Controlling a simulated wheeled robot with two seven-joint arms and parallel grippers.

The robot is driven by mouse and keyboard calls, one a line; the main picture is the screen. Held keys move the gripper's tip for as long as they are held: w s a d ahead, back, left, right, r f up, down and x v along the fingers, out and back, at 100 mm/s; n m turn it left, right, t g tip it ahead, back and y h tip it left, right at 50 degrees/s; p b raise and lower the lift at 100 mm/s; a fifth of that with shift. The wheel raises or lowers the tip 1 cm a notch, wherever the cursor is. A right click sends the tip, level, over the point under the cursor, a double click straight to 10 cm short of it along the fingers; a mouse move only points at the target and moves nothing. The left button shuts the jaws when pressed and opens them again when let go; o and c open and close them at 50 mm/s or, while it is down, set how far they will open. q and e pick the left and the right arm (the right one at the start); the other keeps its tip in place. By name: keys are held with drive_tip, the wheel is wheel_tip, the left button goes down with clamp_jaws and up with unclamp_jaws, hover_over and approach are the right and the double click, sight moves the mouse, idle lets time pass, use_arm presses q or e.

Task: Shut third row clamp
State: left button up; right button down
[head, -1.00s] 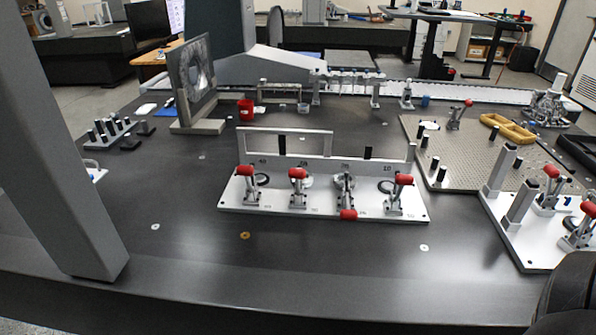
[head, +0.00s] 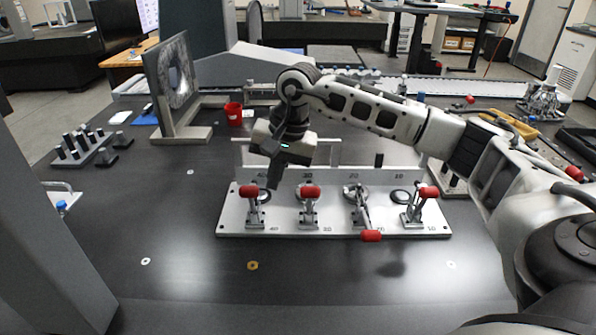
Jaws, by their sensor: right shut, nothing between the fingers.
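A white fixture plate (head: 285,229) on the dark table carries a row of toggle clamps with red handle grips. The third clamp from the left (head: 361,213) has its handle swung down toward the front, its red grip (head: 371,236) low at the plate's front edge. The first clamp (head: 254,207), second clamp (head: 309,206) and rightmost clamp (head: 419,206) have their handles standing up. My right gripper (head: 274,183) is shut and empty, pointing down above the plate between the first and second clamps, touching no handle that I can see. My left gripper is out of view.
A light upright frame (head: 238,154) stands along the plate's back. A red cup (head: 233,113) and a framed panel (head: 173,78) stand behind left. A grey column (head: 45,200) rises at left. The table in front of the plate is clear apart from small washers (head: 252,265).

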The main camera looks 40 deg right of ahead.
sight(310, 181)
drive_tip(key=d+r+h, duration=0.4)
drive_tip(key=d+r, duration=0.1)
drive_tip(key=d, duration=0.5)
drive_tip(key=shift+n, duration=0.3)
drive_tip(key=x, duration=1)
drive_tip(key=shift+w+f, duration=0.2)
drive_tip(key=shift+w, duration=0.15)
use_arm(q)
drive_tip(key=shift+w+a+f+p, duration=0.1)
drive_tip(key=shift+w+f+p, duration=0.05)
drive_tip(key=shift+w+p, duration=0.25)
use_arm(e)
drive_tip(key=s+a, duration=0.2)
drive_tip(key=s, duration=0.1)
drive_tip(key=shift+a+r, duration=0.35)
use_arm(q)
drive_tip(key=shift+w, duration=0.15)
